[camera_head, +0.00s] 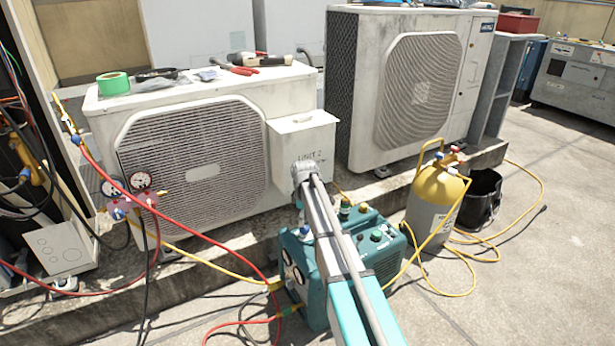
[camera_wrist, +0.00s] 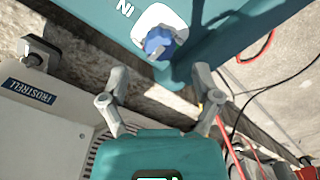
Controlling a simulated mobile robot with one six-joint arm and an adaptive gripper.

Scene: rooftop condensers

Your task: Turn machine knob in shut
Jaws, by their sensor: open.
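The machine is a teal box (camera_head: 315,302) on the ground in front of the left condenser. In the wrist view its teal face (camera_wrist: 95,22) fills the top. The blue knob (camera_wrist: 158,42) sits there on a white plate, beside the lettering "IN". How far the knob is turned is hard to tell. My gripper (camera_wrist: 160,73) is open and empty; its two fingers are spread to either side, and the knob lies ahead of the gap, apart from both fingers. In the head view my arm reaches over the machine and partly hides it; the fingers are not clear there.
The left condenser (camera_head: 195,165) with a grey box on its corner stands close behind the machine. A yellow-topped cylinder (camera_head: 437,205) and a black bucket (camera_head: 482,195) stand to the right. Red and yellow hoses (camera_head: 200,262) run to the machine. Open paving lies at right.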

